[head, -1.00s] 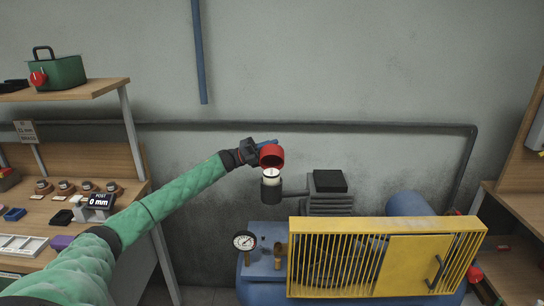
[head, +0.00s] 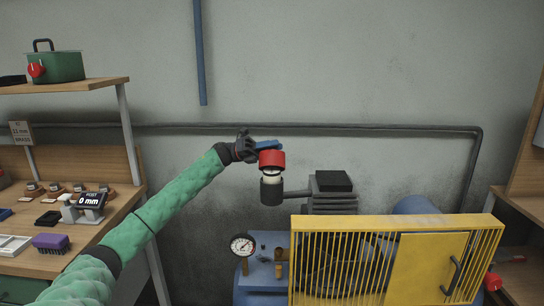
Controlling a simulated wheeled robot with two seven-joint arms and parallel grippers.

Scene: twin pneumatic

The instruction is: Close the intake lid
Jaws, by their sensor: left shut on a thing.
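The red intake lid (head: 271,159) is a short round cap, roughly level above the intake. Just below it, part of a white filter element (head: 271,178) shows, standing in a black cup (head: 271,192) on the compressor. White shows between the lid's lower rim and the black cup. My left gripper (head: 267,146), with blue fingers, is shut on the lid at its upper edge. The exact grip and any hinge are hidden. My right gripper is not in view.
A dark pipe (head: 330,129) runs along the wall behind. A workbench (head: 95,235) with small parts is at left.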

